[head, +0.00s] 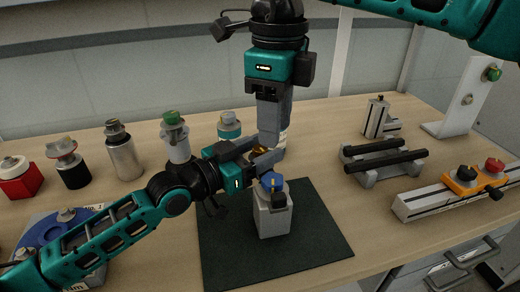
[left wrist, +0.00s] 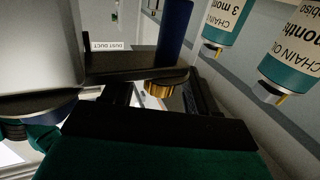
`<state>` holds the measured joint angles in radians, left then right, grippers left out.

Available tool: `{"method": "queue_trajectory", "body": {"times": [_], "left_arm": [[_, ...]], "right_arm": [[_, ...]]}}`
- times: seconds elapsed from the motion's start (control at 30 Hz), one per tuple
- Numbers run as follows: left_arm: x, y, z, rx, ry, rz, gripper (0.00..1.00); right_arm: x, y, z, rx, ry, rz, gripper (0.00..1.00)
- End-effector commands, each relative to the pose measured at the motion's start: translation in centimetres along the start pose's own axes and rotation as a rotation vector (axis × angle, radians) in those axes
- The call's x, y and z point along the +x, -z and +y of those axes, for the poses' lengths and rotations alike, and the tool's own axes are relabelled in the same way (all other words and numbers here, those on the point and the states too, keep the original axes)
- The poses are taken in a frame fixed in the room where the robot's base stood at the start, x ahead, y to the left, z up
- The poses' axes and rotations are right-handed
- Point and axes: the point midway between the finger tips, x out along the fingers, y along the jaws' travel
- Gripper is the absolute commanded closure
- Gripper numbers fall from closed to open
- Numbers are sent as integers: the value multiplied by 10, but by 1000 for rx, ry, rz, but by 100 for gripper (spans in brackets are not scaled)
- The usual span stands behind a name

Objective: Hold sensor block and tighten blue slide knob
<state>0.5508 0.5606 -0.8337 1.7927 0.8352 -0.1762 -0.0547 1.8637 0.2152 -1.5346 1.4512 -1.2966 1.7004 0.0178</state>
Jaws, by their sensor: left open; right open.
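A pale grey block (head: 273,217), apparently the sensor block, stands upright on a dark green mat (head: 320,250). A blue knob (head: 271,182) sits at its top. My left gripper (head: 262,154) reaches in from the left, open, just above and behind the blue knob. A small brass part (head: 258,150) shows between its fingers; a knurled brass knob (left wrist: 158,88) also shows in the left wrist view. I cannot tell if the fingers touch it. My right gripper (head: 270,138) points down from above, open, close to the left fingertips, which partly overlap it.
Several bottles and canisters (head: 124,155) stand along the left and back.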

Motion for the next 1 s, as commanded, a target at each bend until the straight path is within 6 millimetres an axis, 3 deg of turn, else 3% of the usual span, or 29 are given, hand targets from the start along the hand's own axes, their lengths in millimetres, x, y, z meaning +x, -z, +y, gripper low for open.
{"method": "queue_trajectory", "body": {"times": [0.17, 0.77, 1.0], "left_arm": [[0, 0, 0, 0, 0, 0, 41], [0, 0, 0, 0, 0, 0, 99], [0, 0, 0, 0, 0, 0, 100]], "right_arm": [[0, 0, 0, 0, 0, 0, 57], [0, 0, 0, 0, 0, 0, 57], [0, 0, 0, 0, 0, 0, 57]]}}
